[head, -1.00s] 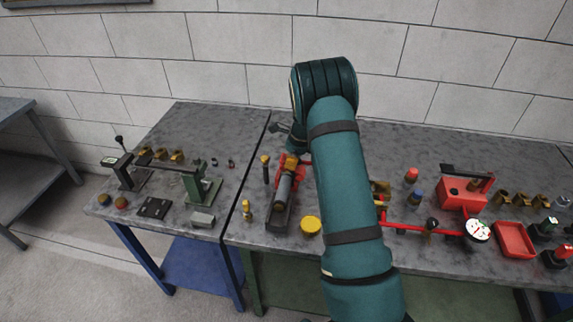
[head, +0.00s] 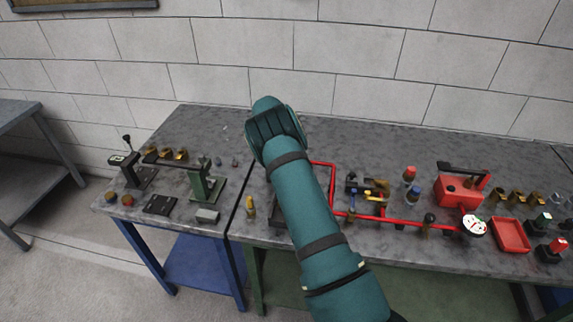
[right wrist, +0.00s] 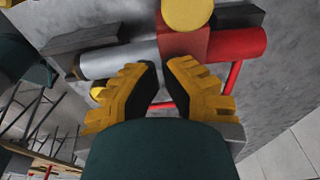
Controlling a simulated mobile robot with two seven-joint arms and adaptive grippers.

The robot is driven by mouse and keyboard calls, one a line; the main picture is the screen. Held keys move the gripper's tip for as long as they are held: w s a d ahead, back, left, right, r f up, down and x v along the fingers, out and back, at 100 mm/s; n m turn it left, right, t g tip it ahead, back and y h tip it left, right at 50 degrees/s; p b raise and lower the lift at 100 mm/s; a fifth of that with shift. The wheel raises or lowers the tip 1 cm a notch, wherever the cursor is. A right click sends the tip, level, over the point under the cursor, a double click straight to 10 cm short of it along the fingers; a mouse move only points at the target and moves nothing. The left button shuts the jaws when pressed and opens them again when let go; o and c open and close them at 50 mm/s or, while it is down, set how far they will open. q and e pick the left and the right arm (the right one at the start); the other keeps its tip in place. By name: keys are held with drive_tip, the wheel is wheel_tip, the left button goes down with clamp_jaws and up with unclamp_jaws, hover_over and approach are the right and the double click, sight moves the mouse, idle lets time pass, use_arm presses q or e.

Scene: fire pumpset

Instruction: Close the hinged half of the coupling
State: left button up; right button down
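My right arm reaches across the head view, and its wrist hides the right gripper and most of the pump assembly; only part of the assembly's dark base (head: 278,213) shows. In the right wrist view the yellow fingers of my right gripper (right wrist: 159,66) are apart, with nothing seen between them. Beyond the tips lie a grey cylinder (right wrist: 125,60), a red block (right wrist: 183,45) and a red cylinder (right wrist: 236,46). A round yellow part (right wrist: 187,12) is at the top edge. I cannot tell which part is the coupling's hinged half. My left gripper is not in view.
Red piping (head: 375,219) with a white gauge (head: 474,225) runs right of my arm. A red tank (head: 460,190) and red tray (head: 511,235) stand farther right. A green fixture (head: 203,184) is on the left table. The back of the main table is clear.

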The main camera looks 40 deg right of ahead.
drive_tip(key=shift+s+f+g, duration=0.1)
drive_tip(key=shift+f+g, duration=0.2)
drive_tip(key=shift+f, duration=0.1)
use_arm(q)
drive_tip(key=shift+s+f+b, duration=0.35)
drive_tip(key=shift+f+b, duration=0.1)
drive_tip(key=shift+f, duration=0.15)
use_arm(e)
drive_tip(key=shift+w+a+f, duration=0.1)
drive_tip(key=shift+w+f, duration=0.1)
drive_tip(key=shift+f, duration=0.15)
drive_tip(key=shift+w, duration=0.1)
drive_tip(key=shift+w+a, duration=0.1)
drive_tip(key=shift+r, duration=0.15)
